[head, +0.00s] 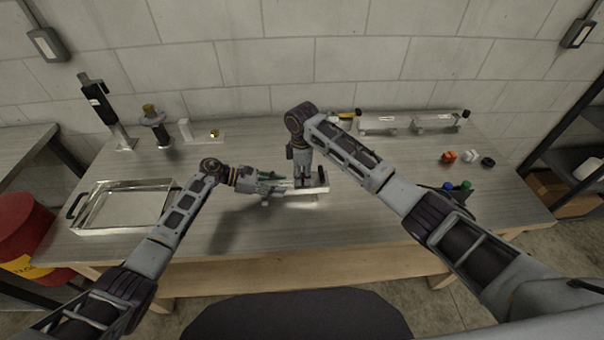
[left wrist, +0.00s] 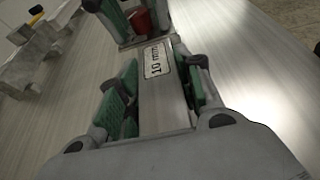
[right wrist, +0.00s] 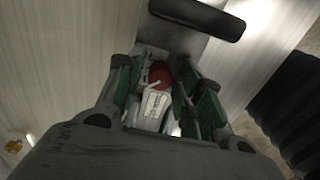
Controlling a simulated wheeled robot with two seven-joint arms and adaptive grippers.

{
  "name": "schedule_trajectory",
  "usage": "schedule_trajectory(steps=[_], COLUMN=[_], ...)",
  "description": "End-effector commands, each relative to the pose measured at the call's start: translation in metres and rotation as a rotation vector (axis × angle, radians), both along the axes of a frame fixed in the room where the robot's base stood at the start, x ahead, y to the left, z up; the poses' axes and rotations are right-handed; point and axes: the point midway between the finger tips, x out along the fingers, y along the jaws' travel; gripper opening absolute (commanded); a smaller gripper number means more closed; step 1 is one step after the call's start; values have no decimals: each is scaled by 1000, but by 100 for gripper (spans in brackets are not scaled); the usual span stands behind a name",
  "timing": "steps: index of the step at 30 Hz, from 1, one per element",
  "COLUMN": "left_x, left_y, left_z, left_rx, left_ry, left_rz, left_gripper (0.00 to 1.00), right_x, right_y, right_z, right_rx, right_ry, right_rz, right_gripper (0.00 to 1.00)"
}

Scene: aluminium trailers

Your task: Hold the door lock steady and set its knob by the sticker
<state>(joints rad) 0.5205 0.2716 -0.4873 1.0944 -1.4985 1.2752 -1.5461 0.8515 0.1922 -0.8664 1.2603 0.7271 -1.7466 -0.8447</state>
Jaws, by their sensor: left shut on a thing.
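The door lock (head: 318,189) lies near the middle of the bench, a grey metal body with a black handle bar (right wrist: 198,16). My left gripper (head: 283,184) is shut on the lock's narrow grey end (left wrist: 163,105) from the left. A white sticker on it reads "10 mm" (left wrist: 157,60). The lock's red knob (right wrist: 160,77) shows in the right wrist view and partly in the left wrist view (left wrist: 140,21). My right gripper (head: 305,180) points down over the lock. Its fingers are open, one on each side of the knob; contact is hard to tell.
A metal tray (head: 84,222) stands at the left. Several fixtures stand along the back, including a white block with a brass part (head: 213,133) and metal units (head: 436,123). Small coloured knobs (head: 449,157) lie at the right. The bench front is clear.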

Motion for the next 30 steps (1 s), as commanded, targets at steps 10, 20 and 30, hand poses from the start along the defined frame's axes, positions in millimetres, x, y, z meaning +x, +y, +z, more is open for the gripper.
schedule_trajectory(steps=[10, 20, 30], left_x=[0, -1, -1], left_y=[0, 0, -1], left_z=[0, -1, -1], left_rx=[0, 0, 0], left_ry=[0, 1, 1], left_rz=[-1, -2, -2], left_gripper=[0, 0, 0], right_x=[0, 0, 0], right_y=[0, 0, 1], right_z=[0, 0, 0], right_rx=[0, 1, 2], right_ry=[0, 0, 0], right_rz=[0, -52, -247], right_gripper=[0, 0, 0])
